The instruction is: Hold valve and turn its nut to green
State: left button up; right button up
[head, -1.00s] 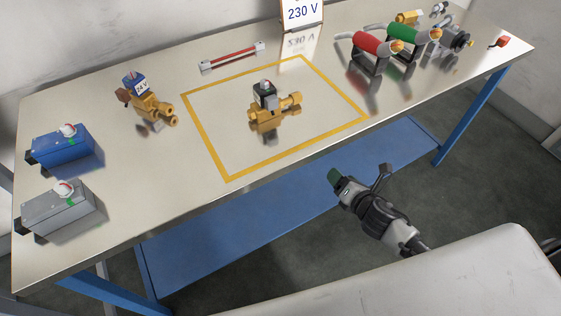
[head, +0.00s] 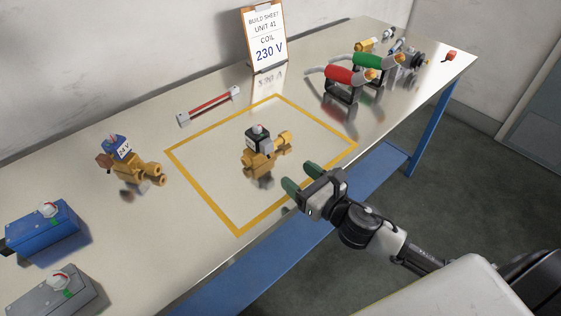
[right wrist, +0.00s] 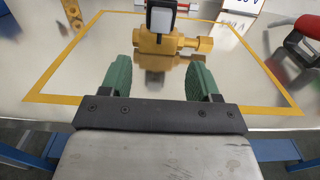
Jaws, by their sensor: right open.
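A brass valve (head: 262,164) with a dark coil on top stands inside the yellow square on the table. It also shows in the right wrist view (right wrist: 155,44), straight ahead of the fingers, with a brass nut end (right wrist: 204,44) on its right. A small red and white cap tops the coil (head: 257,134). My right gripper (head: 300,178) is open and empty, with green fingertips at the near edge of the square, short of the valve. The green fingers also show in the right wrist view (right wrist: 161,78). My left gripper is not in view.
A second brass valve (head: 134,172) marked 24 V stands left of the yellow square (head: 205,197). Blue and grey boxes (head: 48,228) with dials sit at left. A "230 V" sheet (head: 265,40) stands behind.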

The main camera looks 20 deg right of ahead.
aim_at(270, 152)
jog(key=p+x, duration=0.1)
jog(key=x, duration=0.3)
jog(key=shift+w+r, duration=0.1)
jog(key=shift+r, duration=0.1)
jog(key=x, duration=0.4)
jog(key=shift+f, duration=0.2)
jog(key=shift+w+a+p, duration=0.25)
jog(key=shift+w+p, duration=0.05)
jog(key=shift+w, duration=0.4)
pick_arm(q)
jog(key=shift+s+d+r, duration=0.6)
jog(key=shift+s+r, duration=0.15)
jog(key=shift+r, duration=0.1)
pick_arm(e)
jog(key=shift+c, duration=0.2)
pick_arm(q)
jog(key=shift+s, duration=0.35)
pick_arm(e)
grip_shut()
